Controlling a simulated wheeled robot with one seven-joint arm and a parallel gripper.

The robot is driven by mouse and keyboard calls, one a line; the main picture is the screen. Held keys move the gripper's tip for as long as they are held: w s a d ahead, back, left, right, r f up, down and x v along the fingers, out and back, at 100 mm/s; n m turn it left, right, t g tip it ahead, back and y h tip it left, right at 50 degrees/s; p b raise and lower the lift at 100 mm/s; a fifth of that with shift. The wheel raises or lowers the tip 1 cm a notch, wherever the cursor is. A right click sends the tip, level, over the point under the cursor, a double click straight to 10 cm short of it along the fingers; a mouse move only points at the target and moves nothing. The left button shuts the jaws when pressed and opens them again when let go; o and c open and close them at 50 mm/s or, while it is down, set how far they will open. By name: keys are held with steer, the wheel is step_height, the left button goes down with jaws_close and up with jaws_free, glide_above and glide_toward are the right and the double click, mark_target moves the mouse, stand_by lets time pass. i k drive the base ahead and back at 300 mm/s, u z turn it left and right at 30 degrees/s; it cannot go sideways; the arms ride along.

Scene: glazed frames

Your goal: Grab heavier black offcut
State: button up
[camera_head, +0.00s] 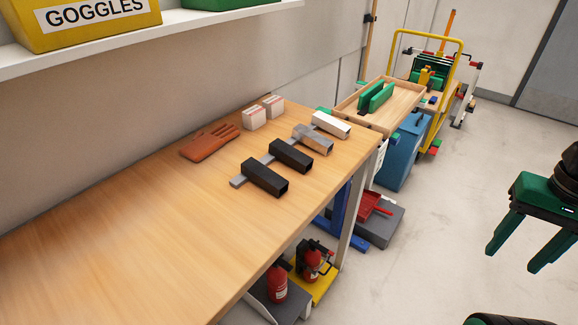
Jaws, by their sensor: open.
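Two black offcuts lie on the wooden workbench (130,240), across a grey flat bar (238,182). The near black offcut (265,177) looks a little larger in the picture; the far black offcut (291,156) lies just behind it. Both show dark end faces, and I cannot tell by sight which is heavier. A grey metal offcut (314,139) and a white offcut (331,124) continue the row towards the back right. My gripper (511,258) has green fingers spread apart, empty, over the floor at the far right, well away from the bench.
Brown gloves (208,142) and two small pale boxes (253,117) lie by the wall. A shelf (120,52) with a yellow goggles bin (90,22) overhangs the bench's back. A wooden tray (350,105) with green pieces stands beyond. Fire extinguishers (277,283) stand below. The bench's near left is clear.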

mark_target(273, 183)
steer(key=z, duration=0.85)
steer(key=k, duration=0.85)
steer(key=u, duration=0.4)
steer(key=i, duration=0.5)
steer(key=z, duration=0.05)
